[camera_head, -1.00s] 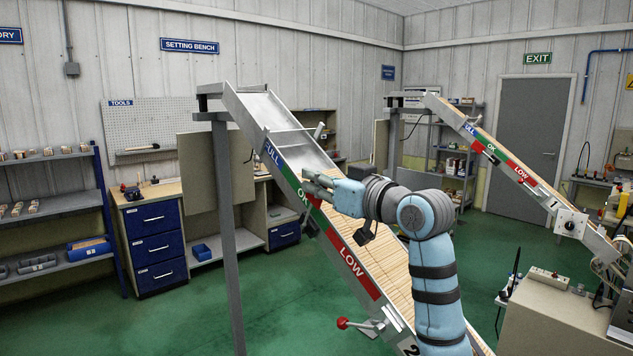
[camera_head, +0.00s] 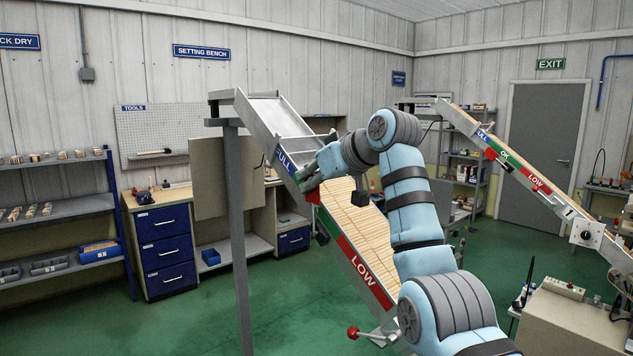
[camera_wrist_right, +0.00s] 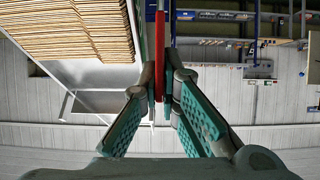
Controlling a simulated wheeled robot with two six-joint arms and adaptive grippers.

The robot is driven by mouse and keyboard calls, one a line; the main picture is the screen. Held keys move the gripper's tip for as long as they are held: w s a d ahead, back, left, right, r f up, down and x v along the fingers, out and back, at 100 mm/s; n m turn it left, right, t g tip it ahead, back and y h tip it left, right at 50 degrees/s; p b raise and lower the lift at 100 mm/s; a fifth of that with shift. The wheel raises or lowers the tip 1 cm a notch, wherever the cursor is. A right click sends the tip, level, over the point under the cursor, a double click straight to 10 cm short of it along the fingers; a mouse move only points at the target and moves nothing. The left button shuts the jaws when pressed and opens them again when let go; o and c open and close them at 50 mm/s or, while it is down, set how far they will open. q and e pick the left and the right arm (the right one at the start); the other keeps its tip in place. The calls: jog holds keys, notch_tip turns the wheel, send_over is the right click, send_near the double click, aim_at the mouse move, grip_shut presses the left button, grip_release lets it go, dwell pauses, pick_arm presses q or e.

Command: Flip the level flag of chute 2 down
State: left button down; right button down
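Chute 2 (camera_head: 352,208) is the nearer sloping chute, with thin sticks in it and a side strip marked FULL, OK and LOW. Its level flag (camera_head: 313,196) shows as a small red piece at the strip's upper part, partly hidden by my right gripper (camera_head: 312,181). In the right wrist view the flag is an upright narrow red plate (camera_wrist_right: 160,45) seen edge-on. The fingertips of my right gripper (camera_wrist_right: 161,86) are on both sides of it and look closed on it. My left gripper is not in view.
A red-knobbed lever (camera_head: 353,332) sticks out at the chute's lower end. A second chute (camera_head: 520,165) stands behind to the right. A grey post (camera_head: 237,230) holds up the near chute. Green floor is free at the left.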

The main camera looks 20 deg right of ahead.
jog(key=shift+f, duration=0.35)
jog(key=c, duration=1.8)
grip_release()
jog(key=shift+r, duration=0.1)
jog(key=v, duration=1.2)
jog(key=shift+w, duration=0.15)
